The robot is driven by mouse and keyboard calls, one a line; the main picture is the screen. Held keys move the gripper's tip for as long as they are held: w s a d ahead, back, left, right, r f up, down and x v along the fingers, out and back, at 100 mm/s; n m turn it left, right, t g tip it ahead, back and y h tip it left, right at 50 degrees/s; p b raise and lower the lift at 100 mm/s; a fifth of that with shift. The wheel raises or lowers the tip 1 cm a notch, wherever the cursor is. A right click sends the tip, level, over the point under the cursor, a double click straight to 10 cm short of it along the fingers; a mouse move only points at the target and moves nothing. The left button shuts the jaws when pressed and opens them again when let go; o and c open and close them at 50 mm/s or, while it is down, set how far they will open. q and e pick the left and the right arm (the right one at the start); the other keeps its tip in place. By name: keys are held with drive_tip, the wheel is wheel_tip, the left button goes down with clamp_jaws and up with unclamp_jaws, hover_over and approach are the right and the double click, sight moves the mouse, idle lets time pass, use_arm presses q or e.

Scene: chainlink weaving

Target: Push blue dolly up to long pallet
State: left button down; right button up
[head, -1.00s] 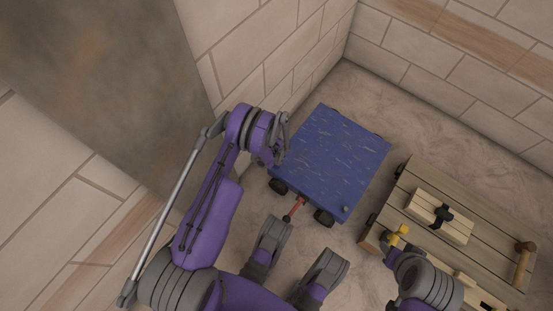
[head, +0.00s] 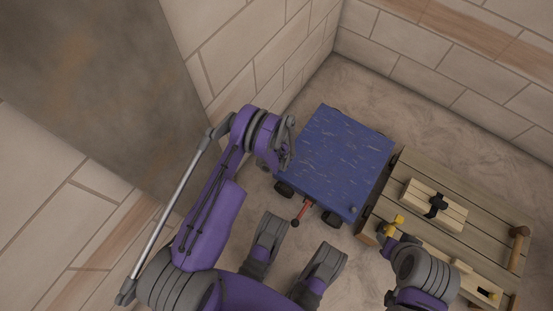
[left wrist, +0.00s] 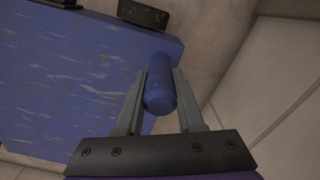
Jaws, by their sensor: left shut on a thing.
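The blue dolly (head: 338,158) is a flat, scuffed blue platform on dark wheels, with a red bar (head: 304,210) at its near side. The long pallet (head: 480,205) is a wooden plank platform to its right. Their facing edges are very close; I cannot tell if they touch. My left gripper (head: 288,150) is at the dolly's left edge. In the left wrist view its fingers (left wrist: 160,100) are shut on a blue peg (left wrist: 160,88) at the dolly's edge. My right gripper (head: 387,232) is at the pallet's near left corner, by a yellow piece (head: 394,225); its jaws are unclear.
The pallet carries a light wooden block with a black clamp (head: 437,205) and a brown handle (head: 517,248). Brick walls (head: 450,50) stand behind and at left, beside a grey-brown panel (head: 90,70). Bare floor shows behind the dolly and pallet.

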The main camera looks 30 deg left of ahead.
use_arm(q)
drive_tip(key=c, duration=0.5)
unclamp_jaws()
drive_tip(key=shift+a, duration=0.1)
wheel_tip(320, 180, up, 11)
drive_tip(key=p, duration=0.2)
drive_tip(key=shift+p, duration=0.4)
drive_tip(key=shift+f, duration=0.1)
